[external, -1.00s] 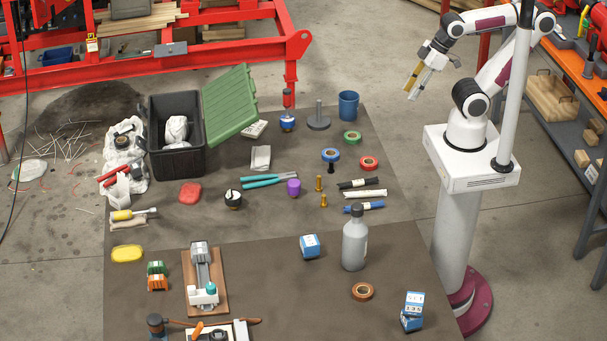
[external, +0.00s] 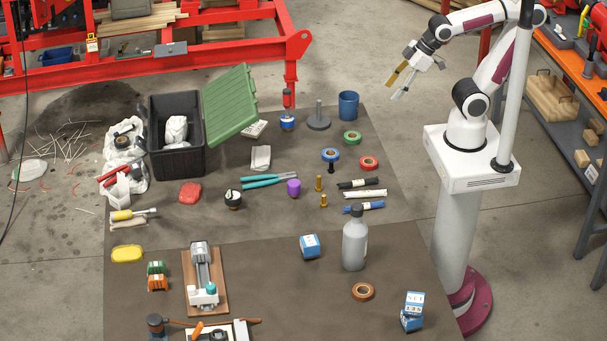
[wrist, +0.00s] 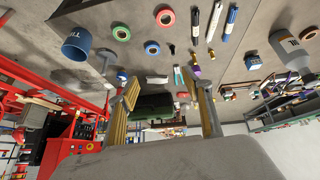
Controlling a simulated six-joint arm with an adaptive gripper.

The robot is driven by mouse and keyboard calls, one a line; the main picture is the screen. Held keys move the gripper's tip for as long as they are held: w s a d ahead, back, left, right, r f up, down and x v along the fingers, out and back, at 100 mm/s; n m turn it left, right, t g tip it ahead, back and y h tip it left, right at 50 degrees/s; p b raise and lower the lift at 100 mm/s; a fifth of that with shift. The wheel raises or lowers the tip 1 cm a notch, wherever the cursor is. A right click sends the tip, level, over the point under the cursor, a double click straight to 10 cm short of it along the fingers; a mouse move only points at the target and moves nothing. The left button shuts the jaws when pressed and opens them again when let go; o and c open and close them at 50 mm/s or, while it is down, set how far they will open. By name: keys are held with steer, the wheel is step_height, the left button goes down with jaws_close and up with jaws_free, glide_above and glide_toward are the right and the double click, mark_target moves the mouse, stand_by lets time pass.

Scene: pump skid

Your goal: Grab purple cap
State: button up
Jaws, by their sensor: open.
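The purple cap (external: 294,187) stands on the dark table in the external view, just right of the teal-handled pliers (external: 268,180) and left of two brass fittings (external: 319,183). In the wrist view the purple cap (wrist: 196,70) is small, seen between and beyond the fingers. My gripper (external: 396,82) is open and empty, held in the air behind and to the right of the table, well away from the cap. Its two yellowish fingers also show spread apart in the wrist view (wrist: 165,95).
Rolls of tape (external: 369,163), markers (external: 358,183) and a blue cup (external: 348,105) lie on the table's right side. A grey bottle (external: 355,243) stands nearer the front. A black bin with a green lid (external: 230,108) stands at the back left.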

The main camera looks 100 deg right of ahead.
steer(key=w+d+f+n+t, duration=0.1)
steer(key=w+d+f+t, duration=0.1)
steer(key=w, duration=1)
steer(key=n+t+y, duration=0.2)
steer(key=n+y, duration=0.1)
steer(key=n, duration=0.1)
glide_toward(299, 182)
steer(key=w+d+r, duration=0.2)
steer(key=d+r, duration=0.4)
steer(key=d, duration=0.2)
steer(key=a+f+y, duration=0.1)
steer(key=a+f, duration=0.1)
steer(key=w+a+f+n+y, duration=0.1)
steer(key=f, duration=0.2)
steer(key=a+f+y, duration=0.2)
steer(key=f, duration=0.1)
steer(key=shift+w+a+f, duration=0.15)
steer(key=shift+w+a, duration=0.05)
steer(key=shift+a, duration=0.15)
steer(key=shift+s+a+f+n+y, duration=0.15)
steer(key=shift+a+f+n+y, duration=0.2)
steer(key=shift+a+f, duration=0.2)
steer(key=shift+x, duration=1.3)
